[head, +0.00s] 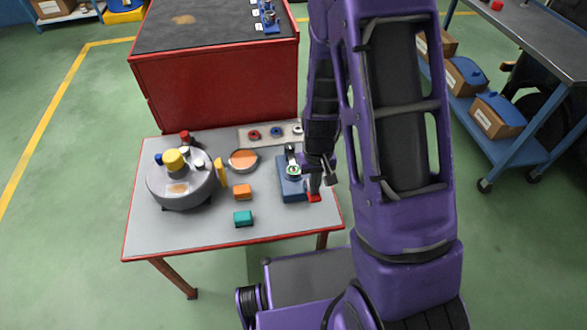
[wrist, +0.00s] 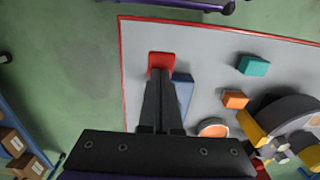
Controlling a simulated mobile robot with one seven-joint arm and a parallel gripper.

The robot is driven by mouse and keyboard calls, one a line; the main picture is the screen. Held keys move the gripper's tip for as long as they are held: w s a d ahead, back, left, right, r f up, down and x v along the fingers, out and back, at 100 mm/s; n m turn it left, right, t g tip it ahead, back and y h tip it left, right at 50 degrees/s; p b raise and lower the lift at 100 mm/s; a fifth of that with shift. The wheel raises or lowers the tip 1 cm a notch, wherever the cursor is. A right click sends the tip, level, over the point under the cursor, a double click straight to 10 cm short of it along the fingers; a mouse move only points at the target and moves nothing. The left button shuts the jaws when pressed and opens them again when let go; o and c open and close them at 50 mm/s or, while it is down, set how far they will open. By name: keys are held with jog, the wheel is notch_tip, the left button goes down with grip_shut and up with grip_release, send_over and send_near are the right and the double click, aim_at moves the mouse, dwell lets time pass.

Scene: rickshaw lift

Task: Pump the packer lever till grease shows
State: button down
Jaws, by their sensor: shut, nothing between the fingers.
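The packer (head: 290,190) is a blue block with a dark post and a pale round top, near the right side of the small grey table. A red lever end (head: 314,197) shows at its front right. In the wrist view the red lever end (wrist: 161,60) lies right at the tips of my fingers, and part of the blue packer body (wrist: 183,92) shows beside them. My gripper (head: 315,186) is shut and empty, pointing down at the red end. I cannot tell whether it touches. My fingers hide the lever's shaft. I cannot make out any grease.
On the table (head: 190,237) stand a grey drum (head: 190,192) with a yellow knob, a round dish (head: 243,160) with an orange top, an orange block (head: 242,191), a teal block (head: 243,218) and a ring tray (head: 260,143). A red cabinet (head: 215,85) stands behind.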

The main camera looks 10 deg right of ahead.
notch_tip(320, 180, up, 7)
jog(key=p, duration=0.5)
jog(key=shift+r, duration=0.1)
dwell(0.6)
notch_tip(320, 180, down, 4)
jog(key=b, duration=0.4)
jog(key=shift+s, duration=0.1)
dwell(0.3)
dwell(1.9)
jog(key=shift+f+b, duration=1.25)
jog(key=shift+f, duration=1.05)
notch_tip(320, 180, up, 8)
jog(key=p, duration=0.6)
jog(key=shift+r, duration=0.25)
